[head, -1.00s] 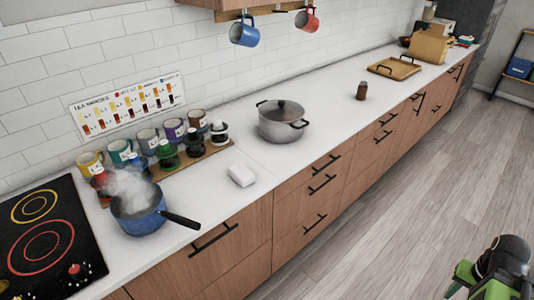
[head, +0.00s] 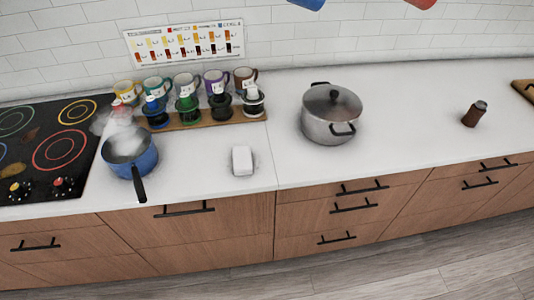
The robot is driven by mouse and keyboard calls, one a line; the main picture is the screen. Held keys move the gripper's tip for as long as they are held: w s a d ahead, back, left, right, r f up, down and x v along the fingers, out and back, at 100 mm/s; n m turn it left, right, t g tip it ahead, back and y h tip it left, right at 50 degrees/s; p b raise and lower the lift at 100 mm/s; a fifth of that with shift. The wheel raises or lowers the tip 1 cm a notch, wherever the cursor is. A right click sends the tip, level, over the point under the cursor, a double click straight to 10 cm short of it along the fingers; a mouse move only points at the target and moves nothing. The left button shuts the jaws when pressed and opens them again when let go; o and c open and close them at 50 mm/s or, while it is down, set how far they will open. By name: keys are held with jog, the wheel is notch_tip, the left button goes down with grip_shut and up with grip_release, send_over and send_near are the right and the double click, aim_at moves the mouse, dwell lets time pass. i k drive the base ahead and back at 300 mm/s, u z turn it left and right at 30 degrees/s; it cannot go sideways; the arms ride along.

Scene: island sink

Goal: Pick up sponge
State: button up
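A white, block-shaped thing that looks like the sponge (head: 242,160) lies on the white counter (head: 215,178), near its front edge. It is between the steaming blue saucepan and the silver pot, apart from both. My gripper is not in the current head view, so its state and distance from the sponge do not show.
The blue saucepan (head: 133,160) has its dark handle toward the front edge, beside the black cooktop (head: 45,150). A lidded pot (head: 331,115) stands to the right. Mugs and drippers line a wooden board (head: 215,118) behind. A brown jar (head: 474,114) stands farther right.

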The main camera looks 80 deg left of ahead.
aim_at(242, 158)
jog(key=u, duration=0.1)
jog(key=k, duration=0.15)
jog(key=u, duration=3.75)
jog(key=k, duration=0.15)
jog(key=u, duration=0.55)
jog(key=i, duration=0.95)
jog(key=u, duration=0.3)
jog(key=k, duration=0.75)
jog(key=z, duration=0.2)
jog(key=i, duration=0.8)
